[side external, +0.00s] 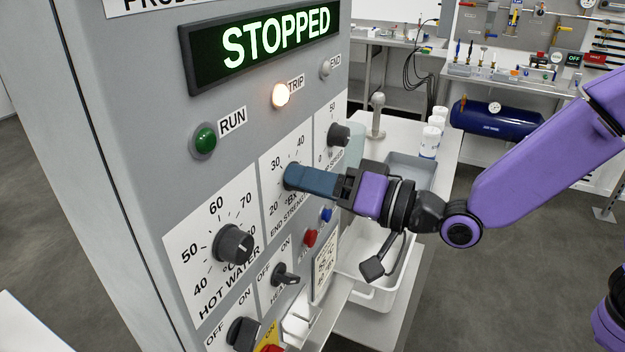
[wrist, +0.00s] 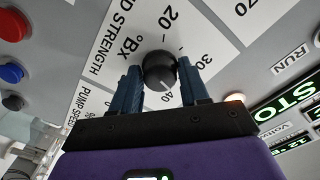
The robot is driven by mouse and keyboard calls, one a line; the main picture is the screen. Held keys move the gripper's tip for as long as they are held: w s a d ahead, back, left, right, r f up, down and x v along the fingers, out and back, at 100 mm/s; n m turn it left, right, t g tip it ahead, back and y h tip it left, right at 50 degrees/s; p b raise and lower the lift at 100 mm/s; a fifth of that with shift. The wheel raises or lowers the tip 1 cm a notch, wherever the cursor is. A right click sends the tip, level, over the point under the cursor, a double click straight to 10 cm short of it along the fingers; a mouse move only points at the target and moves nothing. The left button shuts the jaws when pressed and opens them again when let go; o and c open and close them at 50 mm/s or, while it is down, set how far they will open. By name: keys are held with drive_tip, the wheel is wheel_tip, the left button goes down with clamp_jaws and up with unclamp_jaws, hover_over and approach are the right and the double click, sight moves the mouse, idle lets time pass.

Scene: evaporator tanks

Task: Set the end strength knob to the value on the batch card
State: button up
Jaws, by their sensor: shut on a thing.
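The end strength knob (wrist: 157,73) is black and round on a white °Bx scale plate, with 20, 30 and 40 readable in the wrist view. Its white pointer line points towards the 40. My gripper (wrist: 160,68) has its blue fingers on either side of the knob, shut on it. In the side view my gripper (side external: 291,178) reaches the panel from the right, and its fingers hide the knob. A small white printed card (side external: 325,267) is on the panel below; its text is too small to read, so I cannot tell whether it is the batch card.
The hot water knob (side external: 235,244) is left of my gripper, and the pump speed knob (side external: 339,134) is to the right. Red (side external: 310,238) and blue (side external: 327,214) buttons lie just below. The display (side external: 262,42) reads STOPPED; the TRIP lamp (side external: 281,95) glows.

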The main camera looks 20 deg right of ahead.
drive_tip(key=m, duration=0.5)
drive_tip(key=shift+r, duration=0.1)
idle(0.4)
drive_tip(key=o, duration=1.1)
drive_tip(key=shift+c, duration=0.2)
drive_tip(key=v, duration=1.7)
drive_tip(key=shift+s+d, duration=0.1)
drive_tip(key=shift+d, duration=0.05)
idle(0.4)
